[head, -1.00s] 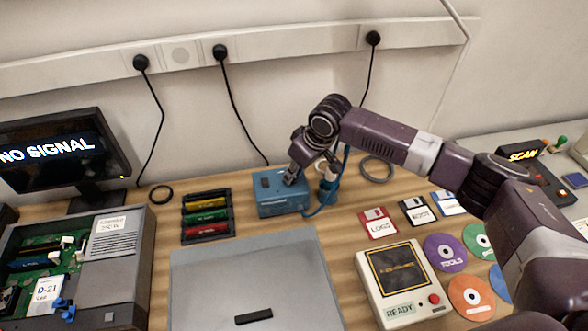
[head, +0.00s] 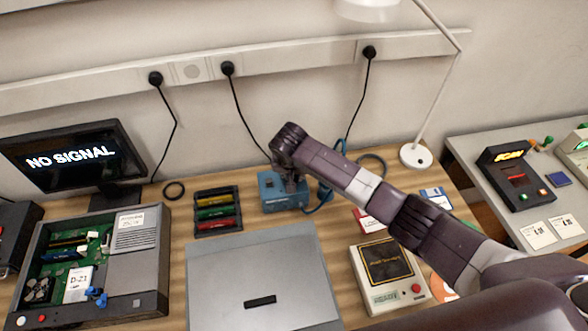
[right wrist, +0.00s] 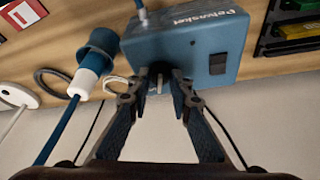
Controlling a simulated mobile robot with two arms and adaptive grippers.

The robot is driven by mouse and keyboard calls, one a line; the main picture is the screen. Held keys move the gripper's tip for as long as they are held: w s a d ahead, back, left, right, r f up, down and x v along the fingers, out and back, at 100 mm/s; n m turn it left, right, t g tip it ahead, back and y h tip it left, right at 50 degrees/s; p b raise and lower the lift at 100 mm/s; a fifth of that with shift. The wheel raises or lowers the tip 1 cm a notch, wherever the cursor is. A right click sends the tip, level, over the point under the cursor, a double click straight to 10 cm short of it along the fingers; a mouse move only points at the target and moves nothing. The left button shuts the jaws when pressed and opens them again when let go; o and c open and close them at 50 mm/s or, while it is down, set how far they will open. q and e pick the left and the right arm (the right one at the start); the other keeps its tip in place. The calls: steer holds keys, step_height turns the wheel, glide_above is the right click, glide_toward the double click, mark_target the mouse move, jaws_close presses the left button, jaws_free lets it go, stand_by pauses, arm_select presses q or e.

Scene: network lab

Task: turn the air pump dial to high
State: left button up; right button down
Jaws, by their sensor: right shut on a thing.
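The air pump is a blue box (head: 268,181) at the back middle of the wooden desk. In the right wrist view the pump (right wrist: 215,42) fills the top, with lettering and a dark switch on its face. My right gripper (right wrist: 159,80) has its fingertips at the pump's lower edge, shut on the small grey dial (right wrist: 159,83) between them. The fingers hide most of the dial, so its setting cannot be read. In the head view the right gripper (head: 293,186) is at the pump's right part, largely hidden by its own wrist. My left gripper is not in view.
A blue hose with a blue and white fitting (right wrist: 100,55) is beside the pump. A rack of coloured cartridges (head: 217,210) stands to its left. A grey case (head: 225,275) lies in front. My right arm passes over floppy disks and a READY box (head: 375,290).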

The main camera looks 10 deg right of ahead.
steer(key=shift+a+m+h, duration=0.15)
steer(key=shift+m+h, duration=0.35)
steer(key=shift+m, duration=0.7)
steer(key=shift+m+g+h+p, duration=0.3)
steer(key=shift+m+g, duration=0.1)
steer(key=shift+m, duration=0.5)
steer(key=c, duration=1.7)
jaws_free()
steer(key=shift+c, duration=0.2)
steer(key=shift+r, duration=0.1)
steer(key=v, duration=1.1)
steer(key=shift+r, duration=0.35)
steer(key=shift+s+a, duration=0.1)
steer(key=shift+s, duration=0.05)
